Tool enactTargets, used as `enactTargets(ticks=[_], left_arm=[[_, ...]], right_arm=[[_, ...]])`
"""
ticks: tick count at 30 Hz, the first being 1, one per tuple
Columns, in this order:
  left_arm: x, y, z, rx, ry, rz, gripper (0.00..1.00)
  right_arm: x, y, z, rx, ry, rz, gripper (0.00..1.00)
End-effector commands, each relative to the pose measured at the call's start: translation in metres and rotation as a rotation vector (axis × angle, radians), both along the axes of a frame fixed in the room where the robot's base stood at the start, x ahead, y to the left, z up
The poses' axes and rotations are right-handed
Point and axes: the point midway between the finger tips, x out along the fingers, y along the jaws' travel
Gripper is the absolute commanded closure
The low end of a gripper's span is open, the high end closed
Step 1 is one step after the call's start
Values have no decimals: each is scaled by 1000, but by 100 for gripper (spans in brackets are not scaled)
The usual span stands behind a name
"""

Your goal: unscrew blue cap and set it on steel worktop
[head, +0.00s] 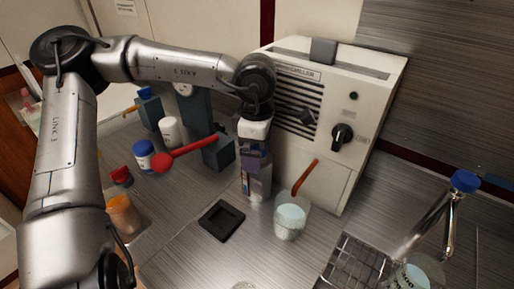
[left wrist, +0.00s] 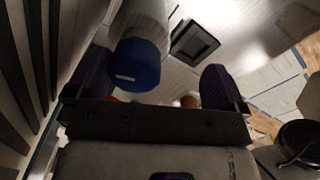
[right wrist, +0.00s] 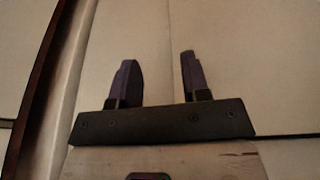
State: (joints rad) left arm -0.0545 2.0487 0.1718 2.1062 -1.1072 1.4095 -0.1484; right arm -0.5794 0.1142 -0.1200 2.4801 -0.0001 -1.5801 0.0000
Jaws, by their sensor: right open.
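In the left wrist view a blue cap (left wrist: 137,65) sits on a pale bottle (left wrist: 148,15), between the spread fingers and closer to the left-hand one. I cannot tell if that finger touches it. My left gripper (left wrist: 153,88) is open; in the head view (head: 255,165) it points down in front of the white machine, mostly hiding what is under it. Another white bottle with a blue cap (head: 144,148) stands at the left in the head view. My right gripper (right wrist: 158,78) is open and empty, facing plain pale panels. The steel worktop (head: 185,250) lies beneath.
The white machine (head: 350,90) stands right behind my left gripper. A dark square tray (head: 222,220), a glass with a brown stick (head: 290,222), a wire rack (head: 352,262) and a tap with a blue top (head: 465,181) are nearby.

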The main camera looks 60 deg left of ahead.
Motion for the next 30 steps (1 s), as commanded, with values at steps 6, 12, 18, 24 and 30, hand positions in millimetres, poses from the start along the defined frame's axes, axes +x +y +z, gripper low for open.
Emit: enactTargets(ticks=[6, 12, 18, 24, 30], left_arm=[[4, 15, -9, 3, 23, 53, 3], [4, 14, -9, 0, 18, -239, 10], [5, 13, -8, 1, 10, -452, 6], [5, 12, -6, 2, 4, -514, 4], [5, 12, -5, 4, 0, -515, 3]], right_arm=[[0, 0, 9, 0, 1, 0, 57], [-1, -2, 16, -7, 3, 4, 57], [0, -1, 20, -6, 0, 5, 57], [0, -2, 21, -8, 1, 6, 57], [0, -2, 21, -8, 1, 6, 57]])
